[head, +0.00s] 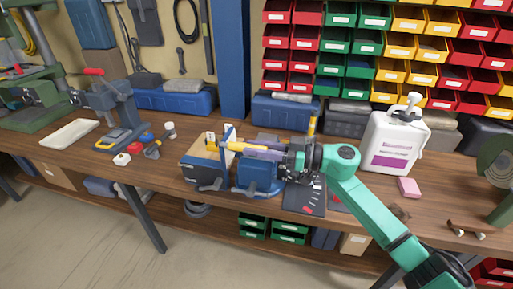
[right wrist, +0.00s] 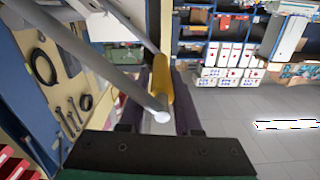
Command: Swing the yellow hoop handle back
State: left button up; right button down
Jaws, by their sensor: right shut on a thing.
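The yellow hoop handle (head: 235,146) shows in the head view as a short yellow bar above the blue box with a pale top (head: 203,172). My right gripper (head: 258,151) comes in from the right, its purple fingers pointing left along the bar. In the right wrist view, the yellow handle (right wrist: 163,78) lies between the dark fingers of my right gripper (right wrist: 168,92), which is shut on it. A grey rod with a white end crosses in front there. The fingers hide part of the handle. My left gripper is not in view.
A blue vise-like block (head: 258,177) stands just below my right gripper. A blue post (head: 231,60) rises behind. A white jug (head: 393,142) and a pink block (head: 409,187) stand to the right. Small tools and a white tray (head: 69,133) lie left. Bare bench shows between.

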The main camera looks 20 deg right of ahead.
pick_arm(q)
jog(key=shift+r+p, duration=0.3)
pick_arm(e)
jog(key=shift+w+d+r, duration=0.1)
jog(key=shift+w, duration=0.05)
dwell(0.3)
